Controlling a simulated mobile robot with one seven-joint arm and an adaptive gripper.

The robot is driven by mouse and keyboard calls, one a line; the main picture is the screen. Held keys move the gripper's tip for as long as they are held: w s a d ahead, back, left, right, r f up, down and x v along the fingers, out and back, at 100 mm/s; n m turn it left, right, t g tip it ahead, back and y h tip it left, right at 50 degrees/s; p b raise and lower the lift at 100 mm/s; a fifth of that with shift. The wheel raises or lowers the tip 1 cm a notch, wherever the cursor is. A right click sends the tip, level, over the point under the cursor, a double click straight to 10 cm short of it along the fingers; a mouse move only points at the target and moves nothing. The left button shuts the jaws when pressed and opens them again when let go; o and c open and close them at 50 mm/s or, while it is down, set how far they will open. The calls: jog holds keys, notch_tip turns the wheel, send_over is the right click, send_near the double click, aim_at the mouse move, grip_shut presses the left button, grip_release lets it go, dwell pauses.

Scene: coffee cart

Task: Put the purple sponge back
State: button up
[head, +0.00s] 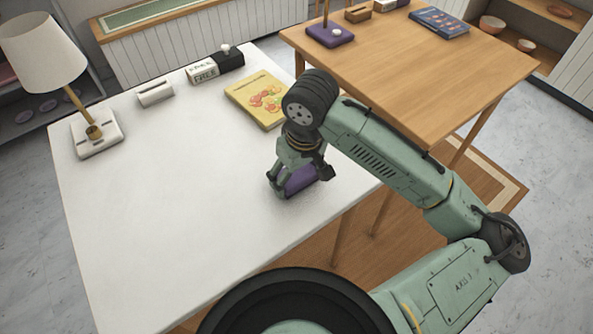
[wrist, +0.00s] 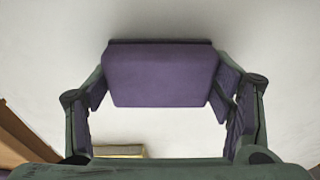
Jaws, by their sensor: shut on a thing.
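The purple sponge (head: 301,180) is between the fingers of my gripper (head: 296,176), low over the right part of the white table (head: 170,210). In the wrist view the sponge (wrist: 160,76) is a purple block with both finger pads against its sides, and the white surface lies behind it. I cannot tell whether the sponge touches the table. The fingers hide part of it in the head view.
A yellow book (head: 258,99), a FREE block sign (head: 202,73), a white holder (head: 155,92) and a lamp (head: 96,137) stand along the table's far and left sides. A wooden table (head: 420,75) adjoins at the right. The white table's middle is clear.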

aim_at(301, 178)
jog(key=shift+f, duration=0.3)
jog(key=o, duration=1.1)
jog(key=shift+r, duration=0.1)
notch_tip(301, 178, up, 12)
jog(key=s+d, duration=0.1)
jog(key=shift+s+r+b, duration=0.15)
jog(key=shift+s+b, duration=0.05)
jog(key=shift+b, duration=0.1)
